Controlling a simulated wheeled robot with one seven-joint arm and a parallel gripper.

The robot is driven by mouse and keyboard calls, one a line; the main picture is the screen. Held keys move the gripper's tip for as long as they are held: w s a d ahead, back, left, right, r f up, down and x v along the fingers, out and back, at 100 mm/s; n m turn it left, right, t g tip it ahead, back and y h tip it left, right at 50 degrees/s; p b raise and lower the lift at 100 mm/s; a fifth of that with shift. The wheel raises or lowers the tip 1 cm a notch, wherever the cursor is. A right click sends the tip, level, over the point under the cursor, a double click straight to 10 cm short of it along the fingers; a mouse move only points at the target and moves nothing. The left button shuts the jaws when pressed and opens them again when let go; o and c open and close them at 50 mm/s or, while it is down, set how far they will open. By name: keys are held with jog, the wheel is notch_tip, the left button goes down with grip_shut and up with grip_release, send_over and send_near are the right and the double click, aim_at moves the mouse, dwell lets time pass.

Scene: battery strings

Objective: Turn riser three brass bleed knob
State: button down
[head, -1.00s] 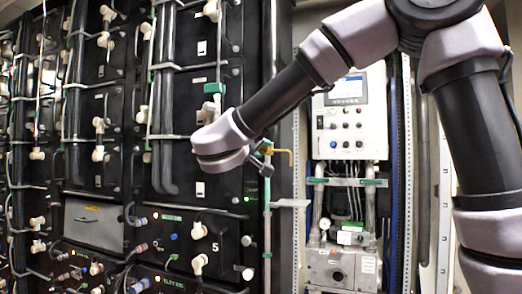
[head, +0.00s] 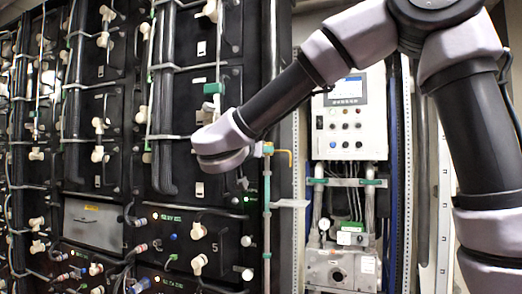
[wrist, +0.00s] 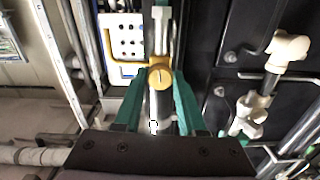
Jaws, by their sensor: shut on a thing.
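The round brass bleed knob (wrist: 160,77) has a slot mark on its face and sits on a vertical pipe in the wrist view. My gripper (wrist: 160,88) has its green fingers on both sides of the knob, shut on it. My wrist hides most of my gripper there. Whether this is riser three cannot be read.
A yellow bent handle (head: 286,154) projects right of the riser. Black battery cabinets (head: 225,100) with white valves (head: 198,263) fill the left. A white control panel (head: 347,125) stands at right. In the wrist view, a white valve (wrist: 287,50) is close on the right.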

jog(key=shift+f+m, duration=0.15)
jog(key=shift+m, duration=0.45)
jog(key=c, duration=0.5)
grip_release()
jog(key=v, duration=1)
jog(key=shift+s, duration=0.4)
jog(key=shift+a, duration=0.1)
